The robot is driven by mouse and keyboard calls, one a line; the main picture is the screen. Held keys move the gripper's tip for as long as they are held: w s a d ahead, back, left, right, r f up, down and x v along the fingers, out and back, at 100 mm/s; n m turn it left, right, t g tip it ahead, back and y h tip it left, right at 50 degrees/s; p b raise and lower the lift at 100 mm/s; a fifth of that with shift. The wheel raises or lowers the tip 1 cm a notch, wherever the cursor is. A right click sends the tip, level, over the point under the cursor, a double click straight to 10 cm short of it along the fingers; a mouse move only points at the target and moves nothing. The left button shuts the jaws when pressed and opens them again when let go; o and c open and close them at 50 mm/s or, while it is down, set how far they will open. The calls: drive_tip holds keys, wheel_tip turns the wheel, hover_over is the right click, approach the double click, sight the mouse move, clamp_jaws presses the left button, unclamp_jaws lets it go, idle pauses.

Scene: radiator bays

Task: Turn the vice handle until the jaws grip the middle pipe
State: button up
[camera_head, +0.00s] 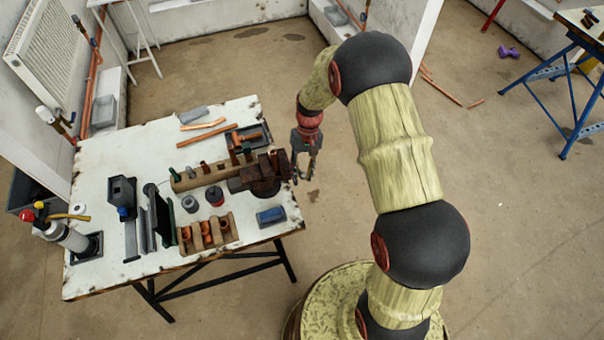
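A dark reddish-brown vice (262,177) sits at the right edge of the white workbench in the head view. Its handle cannot be made out clearly at this size. Two wooden racks stand by it: a back rack (187,184) with a green-topped piece and copper pieces, and a front rack (222,239) with several short copper pieces. I cannot tell which piece is the middle pipe or whether anything is between the jaws. My gripper (304,176) points down just right of the vice, beyond the bench edge. Its fingers look apart, with nothing clearly between them.
The workbench (105,180) also bears a blue block (271,216), a black tray (246,132), loose copper pipes (202,124), dark cans (190,204) and a gas torch (66,236). Floor to the right is mostly clear. A blue-legged stand (572,85) is at upper right.

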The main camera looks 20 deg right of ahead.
drive_tip(key=v, duration=1.2)
